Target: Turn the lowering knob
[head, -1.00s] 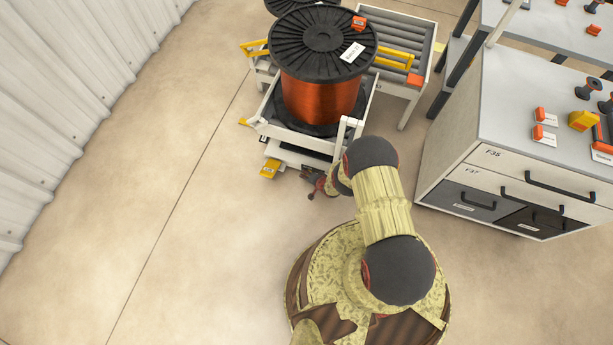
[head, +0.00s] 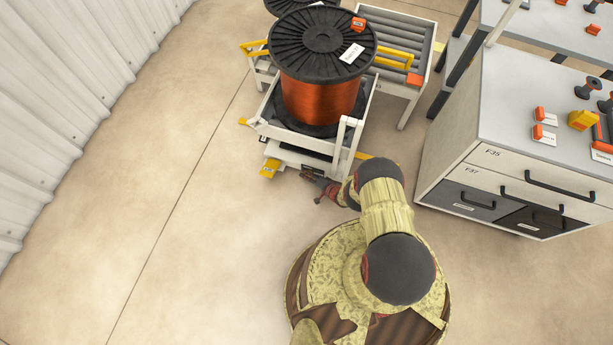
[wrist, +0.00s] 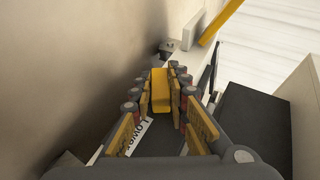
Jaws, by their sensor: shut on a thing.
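My gripper (head: 318,183) is low at the near end of the white spool cart (head: 262,128). In the wrist view my gripper (wrist: 161,82) has its fingers on both sides of a yellow block-like knob (wrist: 160,92) and is shut on it. A white label (wrist: 137,137) with partly readable black letters, seemingly starting "LOW", lies below the knob, partly covered by the fingers. The knob cannot be made out in the head view.
A copper wire spool (head: 318,98) with black flanges stands on the cart. A yellow tab (head: 269,168) sticks out at the cart's near left. A drawer cabinet (head: 480,95) stands at the right. The floor (head: 190,200) to the left is clear.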

